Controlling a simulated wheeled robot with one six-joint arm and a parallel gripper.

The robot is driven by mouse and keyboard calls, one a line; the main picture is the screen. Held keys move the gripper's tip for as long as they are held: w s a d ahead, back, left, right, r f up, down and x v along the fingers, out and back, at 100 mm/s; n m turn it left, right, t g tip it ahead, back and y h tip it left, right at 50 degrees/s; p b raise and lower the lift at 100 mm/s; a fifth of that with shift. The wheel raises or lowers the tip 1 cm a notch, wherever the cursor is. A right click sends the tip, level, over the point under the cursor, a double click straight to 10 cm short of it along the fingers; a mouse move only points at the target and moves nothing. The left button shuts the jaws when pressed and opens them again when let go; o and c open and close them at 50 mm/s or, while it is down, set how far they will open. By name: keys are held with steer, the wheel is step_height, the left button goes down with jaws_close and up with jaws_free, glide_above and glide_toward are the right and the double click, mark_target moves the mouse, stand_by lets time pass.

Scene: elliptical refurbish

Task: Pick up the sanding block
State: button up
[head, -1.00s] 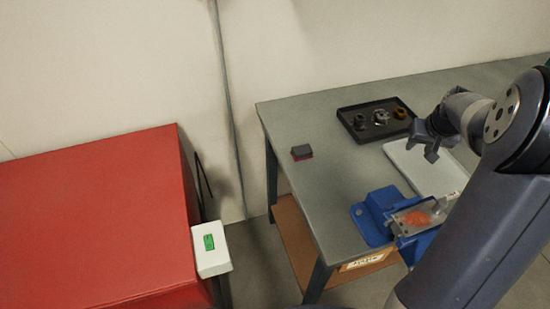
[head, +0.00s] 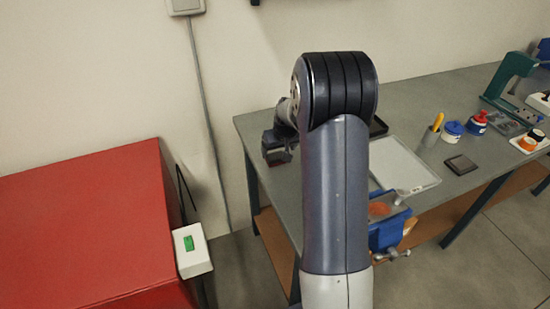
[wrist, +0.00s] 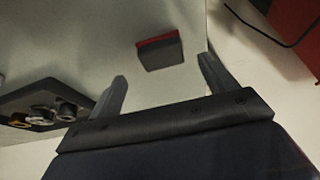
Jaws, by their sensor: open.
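The sanding block (wrist: 160,54) is a small dark grey block with a red layer along one edge. In the wrist view it lies on the grey table top, beyond my fingertips and in line with the gap between them. My gripper (wrist: 163,72) is open and empty, with its two fingers apart on either side of that gap. In the head view my gripper (head: 277,148) hangs over the left end of the table. It covers most or all of the block there, so the height between them is hard to tell.
A black tray (wrist: 82,99) with several round parts lies left in the wrist view. A red cabinet (head: 85,225) stands left, beyond a floor gap.

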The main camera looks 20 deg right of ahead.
mark_target(276, 156)
steer(key=shift+p+x, duration=0.65)
steer(key=shift+x, duration=1.6)
steer(key=shift+a, duration=0.15)
steer(key=c, duration=1.1)
steer(key=shift+c, duration=0.2)
steer(key=shift+r, duration=0.1)
step_height(276, 156, up, 10)
steer(key=b, duration=0.2)
